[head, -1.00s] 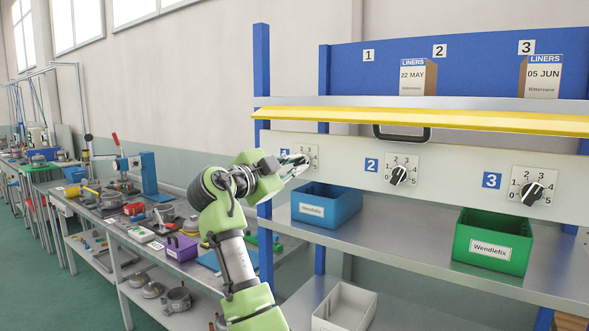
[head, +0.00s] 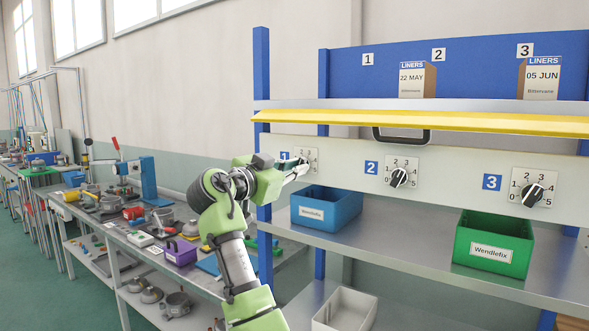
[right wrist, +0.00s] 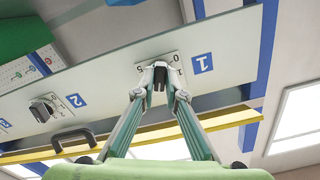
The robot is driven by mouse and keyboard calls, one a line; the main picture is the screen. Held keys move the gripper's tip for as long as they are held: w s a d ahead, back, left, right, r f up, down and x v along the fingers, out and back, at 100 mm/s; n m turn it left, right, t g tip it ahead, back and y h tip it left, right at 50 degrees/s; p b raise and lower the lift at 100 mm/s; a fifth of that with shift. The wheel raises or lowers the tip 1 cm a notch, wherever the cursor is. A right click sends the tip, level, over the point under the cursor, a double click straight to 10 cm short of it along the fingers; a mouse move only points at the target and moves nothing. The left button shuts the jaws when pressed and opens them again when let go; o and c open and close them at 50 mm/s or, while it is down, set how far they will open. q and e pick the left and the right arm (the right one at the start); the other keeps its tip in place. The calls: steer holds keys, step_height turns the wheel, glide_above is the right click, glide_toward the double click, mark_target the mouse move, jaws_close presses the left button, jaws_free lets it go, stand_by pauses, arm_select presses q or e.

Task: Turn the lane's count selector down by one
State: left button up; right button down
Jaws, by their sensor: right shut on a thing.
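The lane 1 count selector is a black knob (right wrist: 159,77) on a pale numbered plate, beside the blue "1" label (right wrist: 202,63) in the right wrist view. My right gripper (right wrist: 160,72) is shut on this knob, a fingertip on each side. In the head view my right gripper (head: 298,170) covers the knob and most of its plate (head: 311,157), so I cannot read which number it points to. The lane 2 selector (head: 398,177) and lane 3 selector (head: 532,195) stand free to the right. My left gripper is not in view.
A yellow strip (head: 420,123) and a black handle (head: 401,135) are above the selector panel. Below it, a blue bin (head: 325,211) and a green bin (head: 491,244) stand on the grey shelf. A cluttered workbench (head: 135,235) stands at left.

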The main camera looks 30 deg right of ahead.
steer(key=c, duration=2.1)
jaws_free()
steer(key=v, duration=1.2)
